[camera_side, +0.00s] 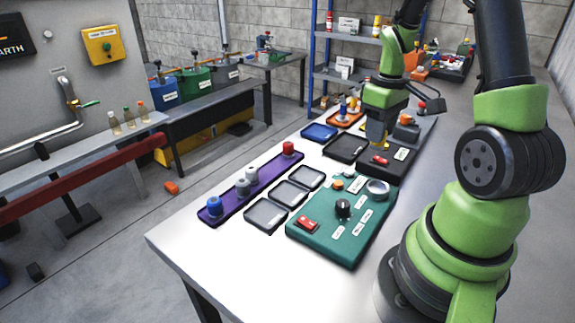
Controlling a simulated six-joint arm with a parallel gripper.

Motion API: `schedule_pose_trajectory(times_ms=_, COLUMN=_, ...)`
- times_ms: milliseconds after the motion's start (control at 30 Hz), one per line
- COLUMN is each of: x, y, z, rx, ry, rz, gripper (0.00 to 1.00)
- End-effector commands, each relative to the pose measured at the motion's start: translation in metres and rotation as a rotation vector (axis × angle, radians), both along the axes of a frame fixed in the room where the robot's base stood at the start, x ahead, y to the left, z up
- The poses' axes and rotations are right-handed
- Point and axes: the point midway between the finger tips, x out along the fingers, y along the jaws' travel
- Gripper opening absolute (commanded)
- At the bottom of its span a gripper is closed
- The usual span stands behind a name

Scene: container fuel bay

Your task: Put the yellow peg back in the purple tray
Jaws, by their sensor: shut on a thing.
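The purple tray (268,174) lies along the left part of the white table. Between the grey pegs and the red peg is a bare stretch. My gripper (377,136) points down over the far right part of the table, away from the purple tray. It is shut on the yellow peg (377,131), which shows small and partly hidden between the fingers.
A green panel (318,244) with knobs and a red switch lies at the near right. Small dark trays (265,216) lie between it and the purple tray. A blue tray (319,132), an orange tray (345,119) and a black panel (395,165) are around my gripper. The table's near left is clear.

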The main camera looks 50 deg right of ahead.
Motion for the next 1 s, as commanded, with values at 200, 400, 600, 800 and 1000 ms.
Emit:
schedule_pose_trajectory(times_ms=200, x=0.071, y=-0.013, z=-0.004, rx=0.000, ry=0.006, rz=0.259, gripper=0.05)
schedule_pose_trajectory(times_ms=400, x=0.135, y=-0.006, z=-0.009, rx=-0.001, ry=0.010, rz=0.501, gripper=0.05)
schedule_pose_trajectory(times_ms=600, x=0.189, y=0.017, z=-0.015, rx=0.000, ry=0.009, rz=0.725, gripper=0.05)
schedule_pose_trajectory(times_ms=800, x=0.222, y=0.042, z=-0.020, rx=0.000, ry=0.003, rz=0.884, gripper=0.05)
schedule_pose_trajectory(times_ms=1000, x=0.234, y=0.054, z=-0.025, rx=0.003, ry=0.000, rz=0.951, gripper=0.05)
